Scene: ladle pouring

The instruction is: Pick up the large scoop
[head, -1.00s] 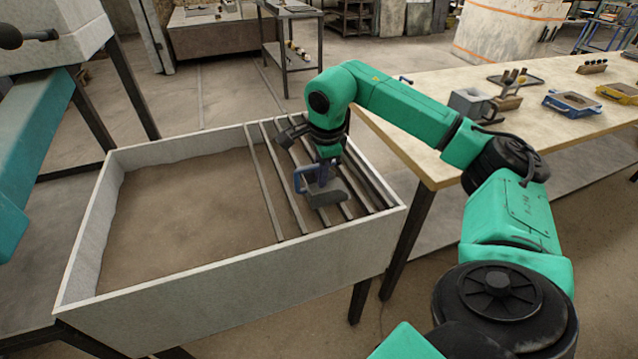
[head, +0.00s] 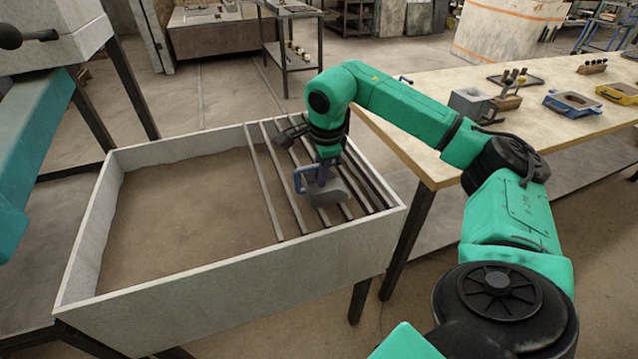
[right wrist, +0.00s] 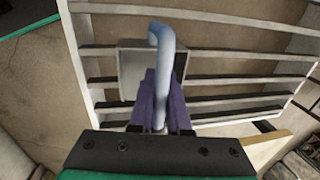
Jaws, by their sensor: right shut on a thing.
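The large scoop (head: 328,194) is a grey metal box-like scoop with a blue looped handle (head: 299,180). It is at the slatted right end of the sand bin, over the bars. My right gripper (head: 322,174) points down from above and is shut on the scoop's handle. In the right wrist view, the purple fingers (right wrist: 161,105) close around the blue handle (right wrist: 167,45), and the grey scoop body (right wrist: 132,68) shows behind them. Whether the scoop touches the bars is hard to tell. My left gripper is not in view.
The pale bin (head: 205,275) has raised walls around brown sand (head: 185,215) and dark bars (head: 265,190) across its right end. A workbench (head: 420,100) with moulds and small tools stands to the right. The sand's left and middle are clear.

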